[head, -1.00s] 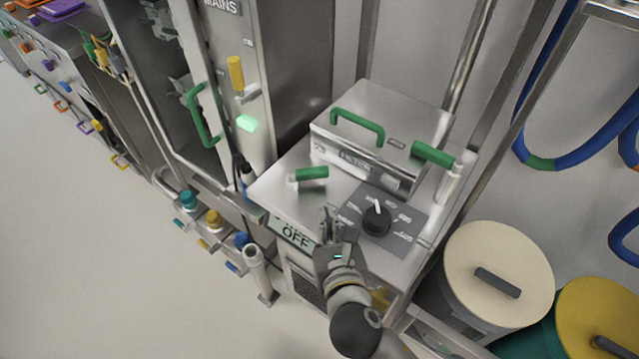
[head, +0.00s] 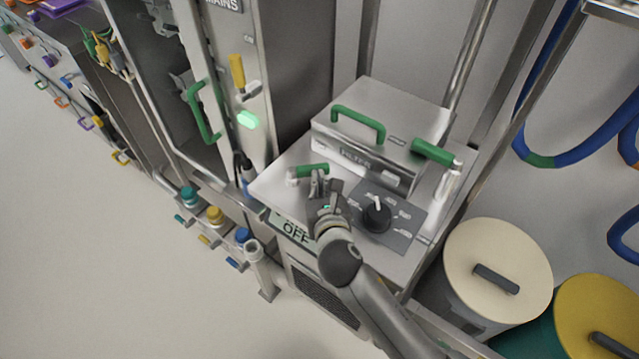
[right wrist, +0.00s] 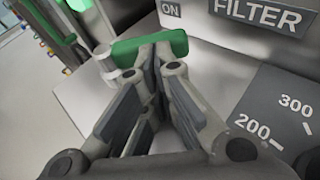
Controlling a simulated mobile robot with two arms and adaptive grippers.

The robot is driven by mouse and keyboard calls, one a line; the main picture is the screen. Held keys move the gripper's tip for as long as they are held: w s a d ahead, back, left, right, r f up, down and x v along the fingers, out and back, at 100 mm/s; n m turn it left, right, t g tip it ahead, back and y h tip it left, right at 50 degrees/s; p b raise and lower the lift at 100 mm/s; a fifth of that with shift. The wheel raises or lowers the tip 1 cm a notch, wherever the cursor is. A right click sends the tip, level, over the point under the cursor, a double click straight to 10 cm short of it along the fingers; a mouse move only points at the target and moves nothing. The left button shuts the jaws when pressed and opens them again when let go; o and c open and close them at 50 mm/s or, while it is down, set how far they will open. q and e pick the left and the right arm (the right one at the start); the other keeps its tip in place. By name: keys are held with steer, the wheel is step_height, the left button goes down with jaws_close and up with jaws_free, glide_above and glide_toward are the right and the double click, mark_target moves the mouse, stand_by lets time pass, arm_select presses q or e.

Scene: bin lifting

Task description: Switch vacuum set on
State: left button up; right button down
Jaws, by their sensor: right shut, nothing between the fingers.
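The vacuum set is a steel cabinet (head: 275,185) with a raised filter box (head: 345,142) on top. A short green-handled lever (head: 312,169) with a pale pivot lies on the cabinet top; it also shows in the right wrist view (right wrist: 150,46). A sign on the front edge reads OFF (head: 296,234). A black dial (head: 377,217) sits on a dark scale plate. My right gripper (head: 318,180) is shut and empty, its fingertips right at the near side of the green lever; whether they touch it I cannot tell. My left gripper is out of view.
A tall cabinet with a yellow lever (head: 237,72), a lit green button (head: 248,119) and a green door handle (head: 203,112) stands left. Lidded bins (head: 498,268) stand right. A green-gripped handle (head: 432,151) sits beside the filter box. Open floor lies at left.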

steer(key=shift+w+r+p, duration=0.1)
steer(key=shift+p, duration=0.3)
steer(key=shift+w+d, duration=0.1)
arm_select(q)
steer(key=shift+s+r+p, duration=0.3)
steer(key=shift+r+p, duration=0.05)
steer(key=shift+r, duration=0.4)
arm_select(e)
steer(key=shift+n+y, duration=0.3)
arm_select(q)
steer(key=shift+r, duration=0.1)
